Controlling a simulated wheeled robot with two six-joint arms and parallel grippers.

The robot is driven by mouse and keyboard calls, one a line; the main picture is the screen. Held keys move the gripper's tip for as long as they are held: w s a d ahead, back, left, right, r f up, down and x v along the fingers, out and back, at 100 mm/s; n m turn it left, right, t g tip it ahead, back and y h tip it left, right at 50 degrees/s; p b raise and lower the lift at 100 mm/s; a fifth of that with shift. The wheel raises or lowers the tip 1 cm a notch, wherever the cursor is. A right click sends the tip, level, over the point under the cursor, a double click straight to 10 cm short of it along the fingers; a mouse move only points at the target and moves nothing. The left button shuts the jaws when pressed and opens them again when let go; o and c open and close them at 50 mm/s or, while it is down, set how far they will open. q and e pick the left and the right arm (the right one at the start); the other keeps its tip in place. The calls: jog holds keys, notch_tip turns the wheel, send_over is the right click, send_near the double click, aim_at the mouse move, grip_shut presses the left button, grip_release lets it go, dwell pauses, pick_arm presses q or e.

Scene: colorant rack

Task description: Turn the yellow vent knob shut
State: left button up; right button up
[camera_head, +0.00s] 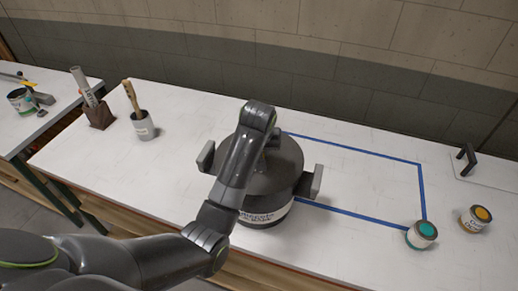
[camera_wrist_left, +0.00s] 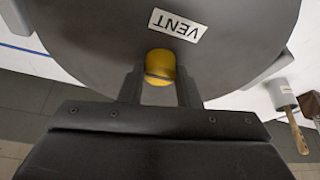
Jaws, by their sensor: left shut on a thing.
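The yellow vent knob (camera_wrist_left: 160,66) shows in the left wrist view, on the dark lid of a round pot (camera_wrist_left: 90,30), just below a white VENT label (camera_wrist_left: 177,24). My left gripper (camera_wrist_left: 160,84) is shut on the knob, with one finger on each side of it. In the head view the dark pot (camera_head: 285,177) stands on the white table with a grey handle at each side. My left arm reaches over its lid there and hides the knob and most of the gripper. My right gripper is not in view.
A blue tape outline (camera_head: 355,152) lies right of the pot. A teal paint can (camera_head: 422,234) and a yellow one (camera_head: 475,218) stand at the right, near a black handle (camera_head: 466,158). A grey brush cup (camera_head: 143,126) and a brown holder (camera_head: 98,114) stand left.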

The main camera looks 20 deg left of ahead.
pick_arm(q)
jog(key=shift+m, duration=0.3)
jog(key=m+h, duration=0.1)
jog(key=m, duration=0.1)
jog(key=shift+a+m, duration=0.15)
jog(key=shift+m, duration=0.15)
jog(key=m+h, duration=0.2)
jog(key=m, duration=0.3)
jog(key=shift+a+m, duration=0.15)
jog(key=shift+m, duration=0.15)
jog(key=m+h, duration=0.1)
jog(key=m, duration=0.1)
jog(key=m+g, duration=0.1)
jog(key=m, duration=0.1)
jog(key=shift+w+h, duration=0.15)
jog(key=shift+h, duration=0.25)
jog(key=m+g, duration=0.1)
jog(key=m, duration=0.1)
jog(key=m+g, duration=0.1)
jog(key=m, duration=0.2)
jog(key=shift+w+a+h, duration=0.1)
jog(key=shift+h, duration=0.3)
jog(key=o, duration=1)
